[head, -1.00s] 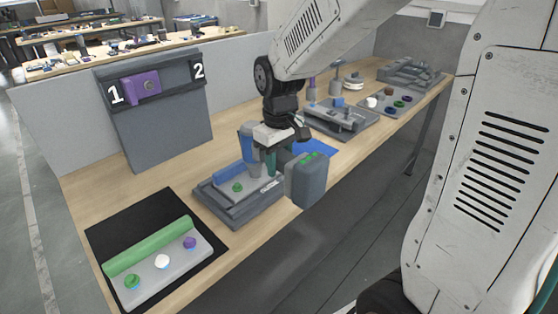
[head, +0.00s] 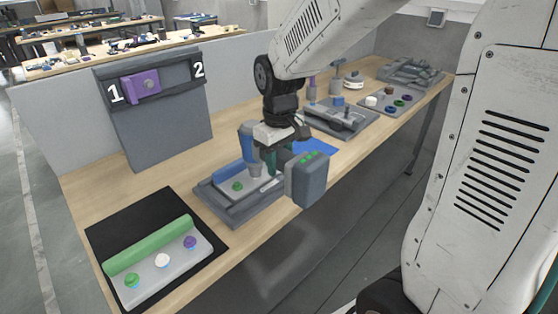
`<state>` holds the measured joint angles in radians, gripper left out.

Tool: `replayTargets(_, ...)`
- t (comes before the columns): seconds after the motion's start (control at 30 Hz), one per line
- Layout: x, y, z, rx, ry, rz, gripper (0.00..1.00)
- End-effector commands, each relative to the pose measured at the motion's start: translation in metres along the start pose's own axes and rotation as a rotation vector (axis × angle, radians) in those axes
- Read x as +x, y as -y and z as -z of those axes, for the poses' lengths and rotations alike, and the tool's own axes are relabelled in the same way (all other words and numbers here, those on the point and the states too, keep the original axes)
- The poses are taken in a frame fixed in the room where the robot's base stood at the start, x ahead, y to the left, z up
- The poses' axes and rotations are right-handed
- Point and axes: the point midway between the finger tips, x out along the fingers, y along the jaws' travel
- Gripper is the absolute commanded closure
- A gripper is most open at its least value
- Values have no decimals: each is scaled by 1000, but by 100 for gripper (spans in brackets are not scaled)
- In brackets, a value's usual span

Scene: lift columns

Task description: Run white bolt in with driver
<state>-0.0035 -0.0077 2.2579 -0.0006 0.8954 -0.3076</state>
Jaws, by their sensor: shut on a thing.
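My gripper (head: 271,163) is shut on the driver's handle. The driver has a blue body (head: 247,138) with its nose pointing down and a dark grey battery block (head: 309,182) with green marks at the right. The nose is over a light grey plate (head: 226,194) in a grey fixture. A green bolt (head: 237,186) sits in this plate, left of the nose. Whether a white bolt is under the nose, or touched by it, I cannot tell. One white bolt (head: 162,260) shows in the front-left plate (head: 146,278), between a green and a purple one.
The front-left plate has a green bar (head: 148,246) and lies on a black mat (head: 117,214). A grey panel (head: 160,135) marked 1 and 2 bears a purple block (head: 140,87). Another grey fixture (head: 347,118) and a tray of coloured parts (head: 384,109) stand farther right.

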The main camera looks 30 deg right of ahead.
Motion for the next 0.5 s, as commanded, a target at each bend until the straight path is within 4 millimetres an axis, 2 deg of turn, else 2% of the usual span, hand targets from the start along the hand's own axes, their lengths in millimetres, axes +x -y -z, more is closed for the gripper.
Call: replayTargets(0.5, -30, 0, 1, 0, -6, -2, 100)
